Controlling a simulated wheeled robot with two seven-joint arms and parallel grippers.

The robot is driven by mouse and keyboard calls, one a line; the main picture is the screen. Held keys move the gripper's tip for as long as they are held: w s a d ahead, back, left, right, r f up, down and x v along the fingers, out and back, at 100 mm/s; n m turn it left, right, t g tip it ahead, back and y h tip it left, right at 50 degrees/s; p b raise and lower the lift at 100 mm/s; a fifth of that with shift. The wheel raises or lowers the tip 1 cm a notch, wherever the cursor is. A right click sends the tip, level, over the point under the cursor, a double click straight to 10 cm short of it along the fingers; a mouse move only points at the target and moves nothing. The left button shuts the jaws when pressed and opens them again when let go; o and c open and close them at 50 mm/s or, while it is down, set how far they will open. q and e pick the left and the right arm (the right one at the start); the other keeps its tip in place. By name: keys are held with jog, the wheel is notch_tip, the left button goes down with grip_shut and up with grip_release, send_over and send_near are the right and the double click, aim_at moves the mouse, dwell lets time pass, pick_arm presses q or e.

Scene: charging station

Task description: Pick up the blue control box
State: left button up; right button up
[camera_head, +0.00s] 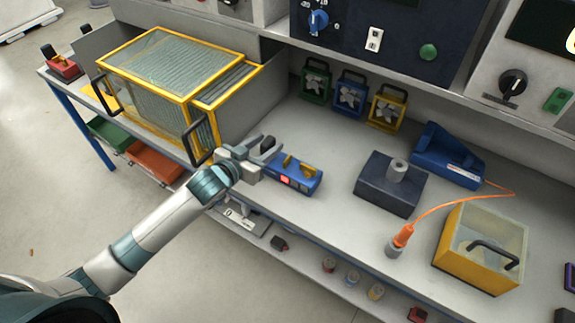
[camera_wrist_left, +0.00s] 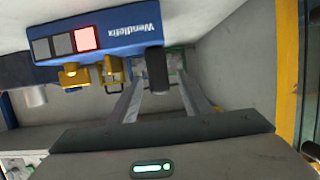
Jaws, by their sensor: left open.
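The blue control box (camera_head: 304,184) lies on the bench in the head view, with a lit red square, yellow parts and a dark upright knob at its left end. It also shows in the left wrist view (camera_wrist_left: 125,38), with the dark knob (camera_wrist_left: 157,70) hanging down in the picture. My left gripper (camera_head: 268,147) is open at the box's left end. In the left wrist view its fingers (camera_wrist_left: 160,100) are spread, with the knob between their lines near the tips. I cannot tell whether they touch it. My right gripper is out of view.
A yellow-framed glass case (camera_head: 158,62) with black handles stands left of the gripper. A dark block with a grey post (camera_head: 390,188) and a blue tool (camera_head: 445,160) with an orange cable sit right. A yellow clear-topped box (camera_head: 470,262) stands at the right. Bare bench lies behind the control box.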

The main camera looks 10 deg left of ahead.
pick_arm(q)
jog(key=shift+w+d+f, duration=0.2)
jog(key=shift+w, duration=0.35)
grip_shut()
